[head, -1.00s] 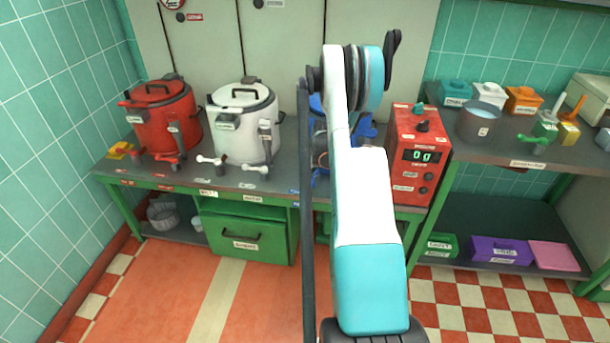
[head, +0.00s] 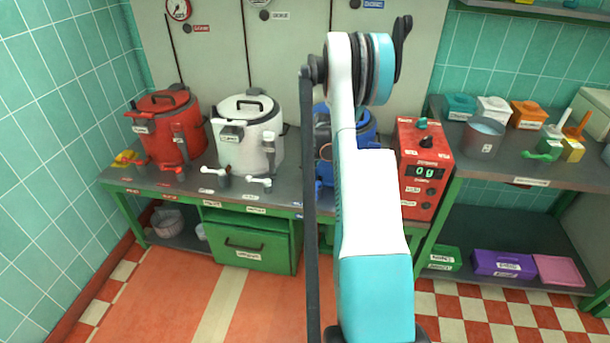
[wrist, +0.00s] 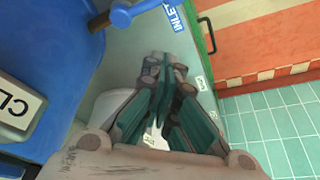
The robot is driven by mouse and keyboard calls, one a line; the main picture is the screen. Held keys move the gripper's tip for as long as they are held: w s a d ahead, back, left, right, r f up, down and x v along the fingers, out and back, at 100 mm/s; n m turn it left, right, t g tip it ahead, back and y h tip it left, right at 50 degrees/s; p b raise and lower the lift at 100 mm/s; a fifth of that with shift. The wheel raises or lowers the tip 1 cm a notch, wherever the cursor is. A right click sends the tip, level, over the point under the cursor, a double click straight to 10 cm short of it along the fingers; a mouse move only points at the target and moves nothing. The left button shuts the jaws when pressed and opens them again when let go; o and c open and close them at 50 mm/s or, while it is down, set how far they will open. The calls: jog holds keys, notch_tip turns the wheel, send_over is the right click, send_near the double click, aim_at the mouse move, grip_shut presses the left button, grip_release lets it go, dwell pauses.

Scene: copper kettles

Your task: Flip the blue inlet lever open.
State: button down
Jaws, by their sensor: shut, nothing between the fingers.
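The blue kettle (head: 367,124) stands on the bench, mostly hidden behind my arm in the head view. Its blue side (wrist: 45,60) fills the left of the wrist view. The blue inlet lever (wrist: 135,12) sticks out at the top of the wrist view, cut off by the frame edge, beside a blue INLET label (wrist: 168,15). My gripper (wrist: 165,62) is shut and empty, below the lever in the picture and apart from it. My arm hides the gripper in the head view.
A white kettle (head: 247,140) and a red kettle (head: 165,130) stand to the left. A red control box (head: 421,170) with a digital display stands close right of the blue kettle. A green drawer (head: 250,247) is under the bench.

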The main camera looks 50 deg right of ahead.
jog(key=shift+v, duration=1.3)
jog(key=shift+a, duration=0.1)
